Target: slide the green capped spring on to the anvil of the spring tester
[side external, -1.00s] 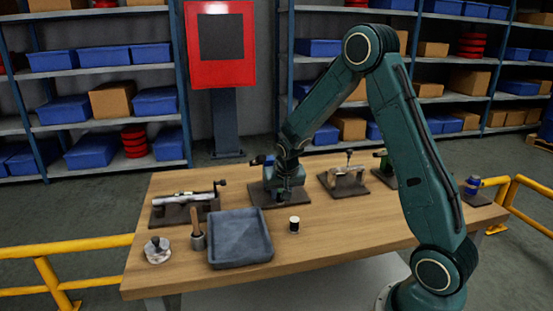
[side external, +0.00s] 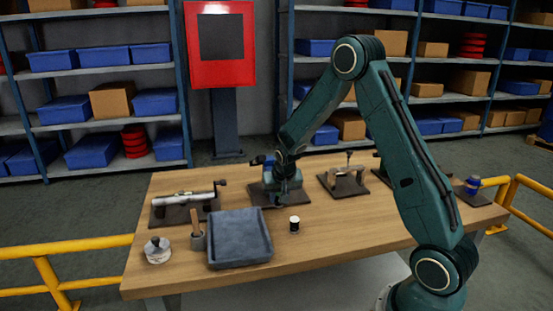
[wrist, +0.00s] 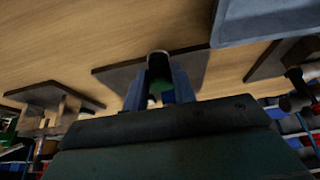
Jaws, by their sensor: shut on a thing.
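My gripper (side external: 284,197) is low over the dark baseplate (side external: 257,197) of a station on the bench, which I take to be the spring tester. A blue part of it (side external: 263,160) shows behind my gripper; the anvil is hidden. In the wrist view my gripper's fingers (wrist: 158,88) are closed around a small piece with green (wrist: 154,101) at its near end, taken to be the green capped spring. A dark cylinder with a pale end (wrist: 158,64) shows beyond it; I cannot tell whether this is part of the spring. Seating on the anvil cannot be seen.
A grey tray (side external: 239,264) lies in front. A black-and-white cylinder (side external: 294,224) stands right of it. Another fixture (side external: 345,180) is close on the right, and one with a long metal piece (side external: 186,197) is on the left. The front right bench top is clear.

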